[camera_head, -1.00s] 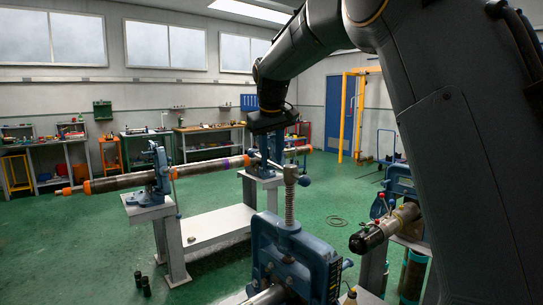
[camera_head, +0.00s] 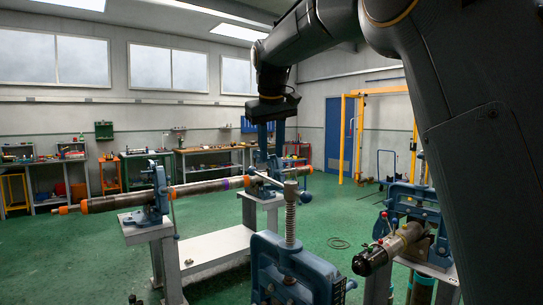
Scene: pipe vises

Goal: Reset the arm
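My arm reaches in from the right and bends down at upper centre. My gripper (camera_head: 273,108) hangs at the arm's end, above the far blue vise (camera_head: 264,150) in the picture. A long pipe (camera_head: 205,187) with orange ends lies across the left blue vise (camera_head: 152,196) and the far one.
A blue vise (camera_head: 290,270) stands close in front at the bottom. Another vise (camera_head: 418,215) at right holds a short pipe (camera_head: 392,246). Workbenches (camera_head: 212,158) line the back wall, with a yellow frame (camera_head: 345,140) at right. Green floor is open at left.

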